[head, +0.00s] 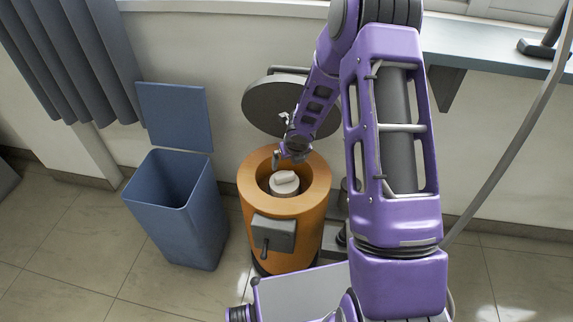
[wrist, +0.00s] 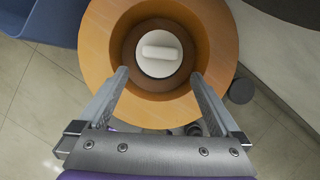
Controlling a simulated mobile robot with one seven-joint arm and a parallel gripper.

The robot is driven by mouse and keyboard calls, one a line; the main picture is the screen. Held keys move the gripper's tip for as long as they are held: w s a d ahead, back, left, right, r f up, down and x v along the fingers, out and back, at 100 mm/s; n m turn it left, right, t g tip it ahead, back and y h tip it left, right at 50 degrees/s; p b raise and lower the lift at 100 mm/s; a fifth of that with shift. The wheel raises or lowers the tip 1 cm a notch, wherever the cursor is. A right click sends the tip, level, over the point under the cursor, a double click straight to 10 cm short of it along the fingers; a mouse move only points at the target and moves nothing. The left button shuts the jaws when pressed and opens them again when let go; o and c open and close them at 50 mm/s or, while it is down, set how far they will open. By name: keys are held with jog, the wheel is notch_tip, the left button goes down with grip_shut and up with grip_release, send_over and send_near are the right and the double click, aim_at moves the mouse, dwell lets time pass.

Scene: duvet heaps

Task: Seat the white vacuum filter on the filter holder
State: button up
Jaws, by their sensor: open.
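The white vacuum filter (head: 285,182) sits down inside the round opening of an orange cylindrical vacuum body (head: 284,216). In the wrist view the filter (wrist: 160,66) is a white disc with a raised bar across it, near the middle of the brown inner ring (wrist: 132,50). I cannot pick out the filter holder apart from this ring, nor tell whether the filter is fully seated. My gripper (head: 284,160) is above the opening. In the wrist view its two fingers (wrist: 160,76) are spread apart and empty, and the filter shows beyond them, apart from both.
A round dark lid (head: 275,105) stands raised behind the vacuum. A blue bin (head: 178,205) with its lid open stands to the left. A shelf (head: 485,65) runs along the wall at right. Tiled floor (head: 70,235) is free at left.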

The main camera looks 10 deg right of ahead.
jog(key=p+v, duration=0.1)
jog(key=v, duration=0.3)
jog(key=shift+s+r, duration=0.1)
jog(key=shift+r, duration=0.15)
